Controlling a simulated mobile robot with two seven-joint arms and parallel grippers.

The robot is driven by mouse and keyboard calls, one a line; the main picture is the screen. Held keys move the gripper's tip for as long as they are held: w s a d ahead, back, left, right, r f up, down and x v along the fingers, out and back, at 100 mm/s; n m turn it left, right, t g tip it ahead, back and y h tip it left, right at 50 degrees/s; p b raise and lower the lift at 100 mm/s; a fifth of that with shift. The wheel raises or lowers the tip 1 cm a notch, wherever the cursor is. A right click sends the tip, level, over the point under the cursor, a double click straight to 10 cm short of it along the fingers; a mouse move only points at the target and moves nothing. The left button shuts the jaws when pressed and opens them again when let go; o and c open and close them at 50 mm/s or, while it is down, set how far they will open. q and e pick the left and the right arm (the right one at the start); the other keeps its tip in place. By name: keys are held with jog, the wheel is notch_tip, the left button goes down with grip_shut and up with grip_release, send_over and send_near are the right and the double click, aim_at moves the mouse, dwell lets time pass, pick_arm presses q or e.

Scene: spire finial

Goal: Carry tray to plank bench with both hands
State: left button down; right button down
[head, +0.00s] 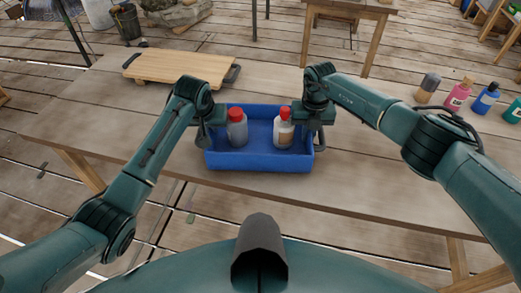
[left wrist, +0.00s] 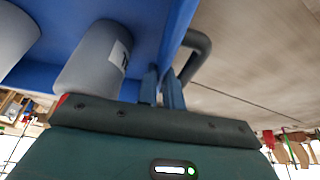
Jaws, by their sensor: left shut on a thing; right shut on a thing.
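A blue tray (head: 262,163) holds two pale bottles with red caps, the left one (head: 237,130) and the right one (head: 283,132), both upright. My left gripper (head: 204,137) is shut on the tray at its left end, and my right gripper (head: 317,138) is shut on it at its right end. The left wrist view shows the left fingers (left wrist: 162,88) close to the blue tray wall and a dark handle (left wrist: 198,52). The tray is at the front of a long plank-topped bench (head: 90,110); I cannot tell whether it touches the top.
A wooden board with dark handles (head: 180,68) lies on the bench at the back left. Several coloured bottles, one pink (head: 458,94), stand at the right. A bucket (head: 126,20) is on the plank floor behind. The bench top between board and bottles is largely clear.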

pick_arm(q)
jog(key=shift+f+b, duration=0.5)
jog(key=shift+f, duration=0.15)
pick_arm(e)
jog(key=shift+f, duration=0.65)
pick_arm(q)
jog(key=c, duration=2)
grip_release()
jog(key=shift+f, duration=0.15)
pick_arm(e)
jog(key=c, duration=2)
grip_release()
jog(key=shift+f, duration=0.1)
pick_arm(q)
jog(key=o, duration=0.5)
jog(key=shift+c, duration=0.2)
pick_arm(e)
jog(key=o, duration=0.5)
jog(key=shift+c, duration=0.2)
